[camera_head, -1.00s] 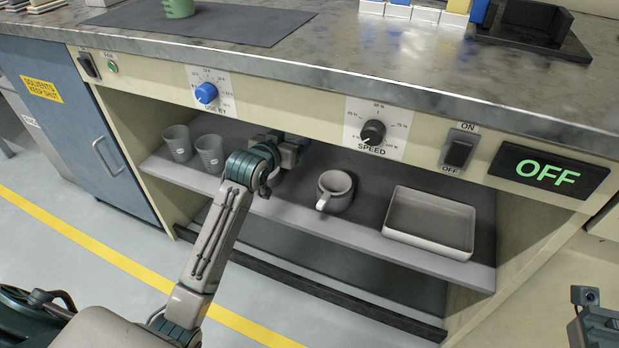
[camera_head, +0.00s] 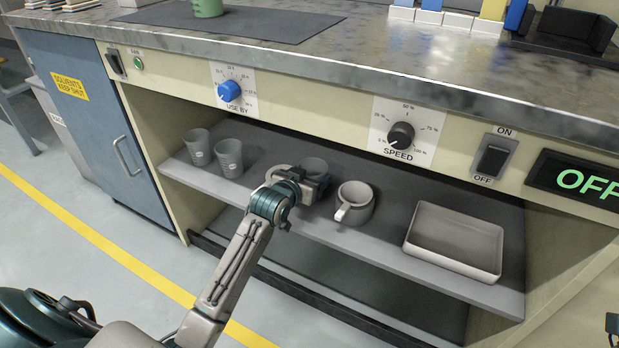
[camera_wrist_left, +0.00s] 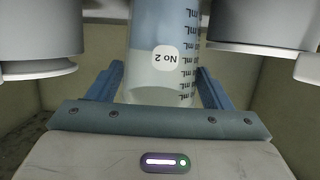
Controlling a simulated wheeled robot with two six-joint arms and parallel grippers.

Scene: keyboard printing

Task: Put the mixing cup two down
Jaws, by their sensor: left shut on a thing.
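Mixing cup two (camera_wrist_left: 165,60) is a clear grey cup with measuring marks and a "No 2" label, upside down in the left wrist view. My left gripper (camera_wrist_left: 158,88) is shut on it, with blue fingers on both sides. In the head view, the left gripper (camera_head: 316,180) is at the shelf, just left of the grey mug, with the cup (camera_head: 315,165) partly hidden behind it. I cannot tell whether its base touches the shelf. My right gripper (camera_head: 612,326) shows only as a sliver at the right edge.
Two similar grey cups (camera_head: 198,148) (camera_head: 229,158) stand on the shelf (camera_head: 275,222) at left. The mug (camera_head: 357,203) stands close right of my left gripper, then a shallow tray (camera_head: 452,262). The counter with knobs overhangs the shelf.

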